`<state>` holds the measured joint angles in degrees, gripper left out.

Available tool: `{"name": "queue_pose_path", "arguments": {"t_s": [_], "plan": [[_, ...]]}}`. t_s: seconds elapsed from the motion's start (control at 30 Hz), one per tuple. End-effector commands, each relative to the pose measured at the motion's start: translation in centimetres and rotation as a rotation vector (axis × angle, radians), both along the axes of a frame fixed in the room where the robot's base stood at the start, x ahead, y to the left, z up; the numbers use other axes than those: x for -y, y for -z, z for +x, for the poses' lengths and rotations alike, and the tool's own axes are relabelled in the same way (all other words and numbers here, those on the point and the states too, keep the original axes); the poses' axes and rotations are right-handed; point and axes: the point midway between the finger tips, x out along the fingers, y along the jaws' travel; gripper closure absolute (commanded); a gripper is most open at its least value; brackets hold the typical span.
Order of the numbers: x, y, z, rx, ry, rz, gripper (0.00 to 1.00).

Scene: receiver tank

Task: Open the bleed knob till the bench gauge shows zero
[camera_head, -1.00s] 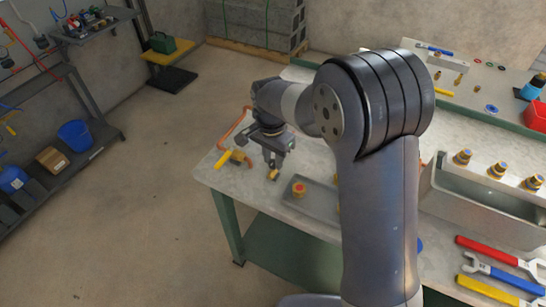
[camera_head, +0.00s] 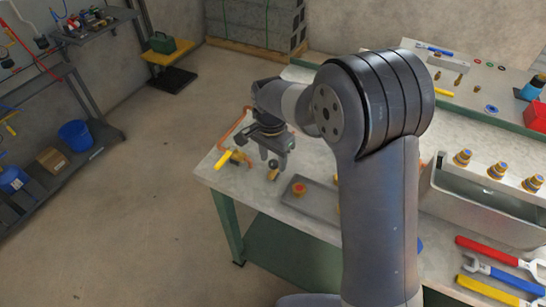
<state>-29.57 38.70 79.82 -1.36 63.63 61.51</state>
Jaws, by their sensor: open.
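My gripper (camera_head: 274,158) is at the left part of the bench (camera_head: 305,155), pointing down, open and apparently empty. A small dark-topped brass fitting (camera_head: 273,172) stands just below its fingers; I cannot tell whether they touch it or whether it is the bleed knob. A valve with a yellow lever (camera_head: 223,160) sits just left of it, with a copper-coloured pipe (camera_head: 236,130) behind. A red-topped brass fitting (camera_head: 299,188) stands in a grey tray to the right. No gauge dial can be made out; my arm hides the middle of the bench.
A red box (camera_head: 537,117) stands at the back right. Floor left of the bench is clear up to the shelf.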

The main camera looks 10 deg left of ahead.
Motion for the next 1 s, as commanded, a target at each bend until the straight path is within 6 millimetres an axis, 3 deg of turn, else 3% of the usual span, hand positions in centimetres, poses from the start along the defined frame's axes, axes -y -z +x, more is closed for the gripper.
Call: {"name": "queue_pose_path", "arguments": {"t_s": [0.23,0.5,0.7,1.0], "plan": [[-0.1,-1.6,0.1,0.002,0.0,0.001,0.52],[-0.3,-7.1,0.2,0.004,0.0,0.002,0.52],[-0.4,-9.9,0.3,0.002,0.0,0.001,0.52],[-0.4,-10.8,0.2,0.0,0.0,0.0,0.52]]}}
